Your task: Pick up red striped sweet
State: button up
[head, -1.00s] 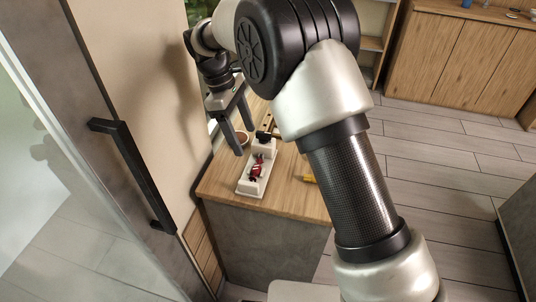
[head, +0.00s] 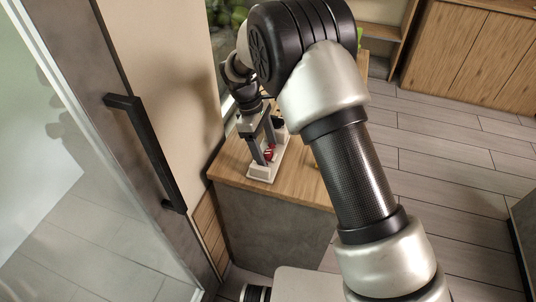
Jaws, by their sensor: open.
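The red striped sweet (head: 269,152) lies on a long white tray (head: 263,174) on the wooden counter. It shows in the head view, partly hidden behind my gripper's fingers. My gripper (head: 264,155) is open and points down over the tray, with its fingertips at the sweet. I cannot tell from this angle whether the fingers are around the sweet or still just above it.
A wall and a door with a black handle (head: 150,150) stand to the left. Wooden cabinets (head: 470,50) stand at the back right.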

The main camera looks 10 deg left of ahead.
jog(key=c, duration=0.9)
